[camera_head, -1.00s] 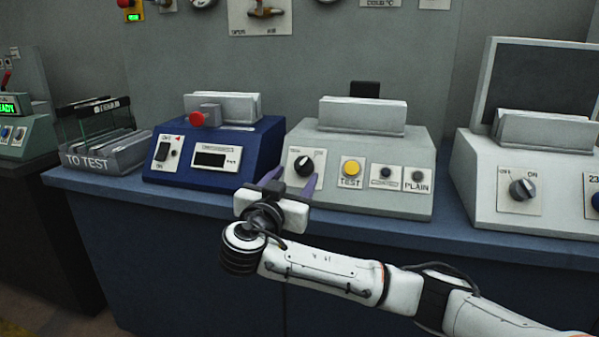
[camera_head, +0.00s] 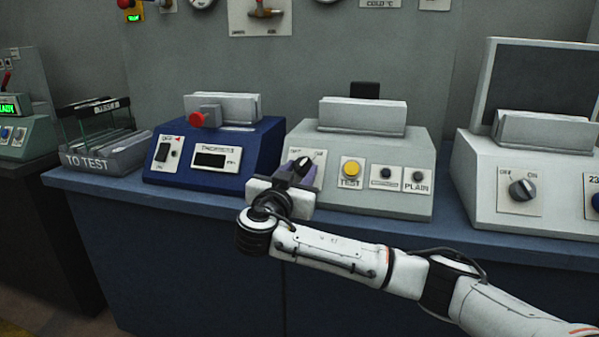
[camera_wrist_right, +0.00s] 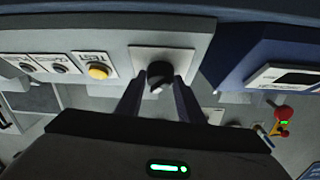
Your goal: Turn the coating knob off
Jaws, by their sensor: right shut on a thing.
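A black rotary knob (camera_head: 302,165) sits on a white plate at the left of the front panel of the grey middle machine (camera_head: 330,195). The plate's small lettering is hard to read. My right gripper (camera_head: 306,175) is at this knob. In the right wrist view, its two dark fingers lie on either side of the knob (camera_wrist_right: 158,74) and are shut on it. The fingers partly hide the knob in the head view, and its exact angle is hard to tell. Another knob (camera_head: 522,189), with OFF and ON marks, is on the right machine. My left gripper is not in view.
A yellow TEST button (camera_head: 351,169) and two dark buttons sit right of the held knob. A blue machine (camera_head: 262,150) with a red knob (camera_head: 197,119) stands to the left, beside a TO TEST tray (camera_head: 110,163). The bench's front edge runs below my arm.

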